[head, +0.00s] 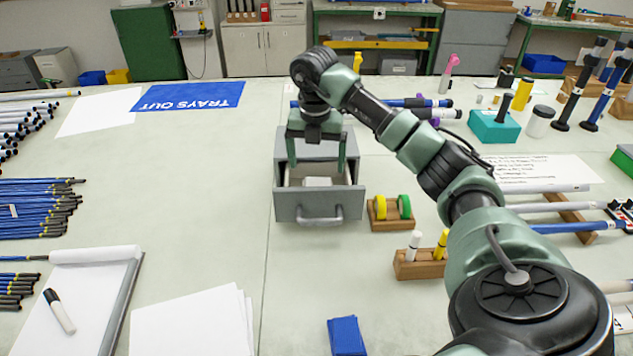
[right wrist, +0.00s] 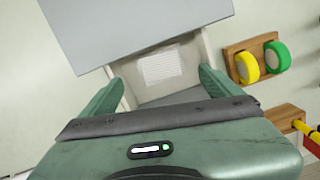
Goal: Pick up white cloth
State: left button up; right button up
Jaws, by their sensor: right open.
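The white cloth (head: 318,181) lies inside the pulled-out drawer of a small grey drawer unit (head: 320,207) on the bench. In the right wrist view the cloth (right wrist: 162,67) shows as a small, pale, ribbed square on the drawer floor. My right gripper (head: 316,166) is over the open drawer, pointing down, with its fingers spread. In the right wrist view its two fingers (right wrist: 163,80) stand to either side of the cloth, with nothing between them. I cannot tell the exact height above the cloth. My left gripper is not in view.
Right of the drawer stand a wooden holder with yellow and green tape rolls (head: 404,207) and a wooden marker block (head: 420,264). A blue folded cloth (head: 346,336) lies in front. White sheets (head: 195,325) and a clipboard (head: 122,300) lie left. The bench left of the drawer is clear.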

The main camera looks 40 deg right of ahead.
aim_at(318, 183)
jog(key=shift+f, duration=0.3)
notch_tip(318, 183, down, 2)
jog(key=shift+s+f, duration=0.15)
jog(key=shift+f, duration=0.05)
jog(key=f, duration=0.2)
jog(key=f+p, duration=0.1)
jog(key=shift+w+d+f, duration=0.2)
jog(key=shift+d+f, duration=0.05)
jog(key=shift+f, duration=0.4)
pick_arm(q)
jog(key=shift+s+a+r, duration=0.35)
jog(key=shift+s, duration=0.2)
pick_arm(e)
jog(key=c, duration=1.1)
